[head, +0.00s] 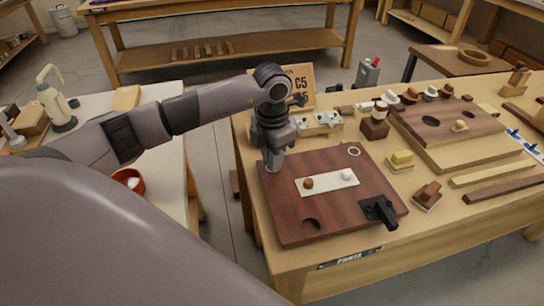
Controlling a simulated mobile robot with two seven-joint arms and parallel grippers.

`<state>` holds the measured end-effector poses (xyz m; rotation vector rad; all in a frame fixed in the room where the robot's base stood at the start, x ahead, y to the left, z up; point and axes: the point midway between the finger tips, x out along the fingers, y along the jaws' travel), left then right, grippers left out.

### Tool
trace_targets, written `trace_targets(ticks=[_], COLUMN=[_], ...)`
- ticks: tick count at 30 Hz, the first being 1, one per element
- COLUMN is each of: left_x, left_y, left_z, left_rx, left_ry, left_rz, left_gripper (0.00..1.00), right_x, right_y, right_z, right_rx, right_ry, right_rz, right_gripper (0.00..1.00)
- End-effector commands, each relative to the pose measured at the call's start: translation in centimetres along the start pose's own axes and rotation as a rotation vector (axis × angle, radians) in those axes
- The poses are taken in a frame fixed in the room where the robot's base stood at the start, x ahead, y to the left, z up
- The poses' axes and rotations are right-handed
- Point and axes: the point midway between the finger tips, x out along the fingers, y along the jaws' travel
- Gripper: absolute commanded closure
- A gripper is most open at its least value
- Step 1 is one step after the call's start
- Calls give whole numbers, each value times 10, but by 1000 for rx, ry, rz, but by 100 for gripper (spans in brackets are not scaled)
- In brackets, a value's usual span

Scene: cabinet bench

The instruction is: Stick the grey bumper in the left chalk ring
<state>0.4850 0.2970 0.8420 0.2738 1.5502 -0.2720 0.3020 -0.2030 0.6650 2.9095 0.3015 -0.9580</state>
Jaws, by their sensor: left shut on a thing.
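My left gripper (271,163) points straight down at the far left corner of a dark red-brown panel (285,212). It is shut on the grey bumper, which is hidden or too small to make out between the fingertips. A white chalk ring (354,151) shows at the panel's far right corner, with nothing standing in it. The left chalk ring is not visible; the gripper covers that corner. A pale strip (328,183) on the panel carries a brown bumper (308,183) and a white bumper (346,174). My right gripper is not in view.
A hardware tray (318,124) stands behind the panel.

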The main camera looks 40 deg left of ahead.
Motion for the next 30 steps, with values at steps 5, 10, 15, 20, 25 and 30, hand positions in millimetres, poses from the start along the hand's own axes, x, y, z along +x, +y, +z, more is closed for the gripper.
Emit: trace_targets(ticks=[5,10,15,20,25,30], left_x=[4,4,4,4,3,2], left_y=[-1,-1,-1,-1,0,1], left_z=[-2,-2,-2,-2,-2,-1], left_rx=[1,1,1,2,0,-2], left_ry=[9,10,12,11,8,5], left_rz=[-1,-1,-2,-2,-1,2], left_gripper=[100,100,100,50,50,31], right_x=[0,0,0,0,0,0], right_y=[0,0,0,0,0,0], right_z=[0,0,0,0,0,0], right_rx=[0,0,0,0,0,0], right_ry=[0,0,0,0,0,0], right_rz=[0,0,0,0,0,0], right_gripper=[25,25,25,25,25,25])
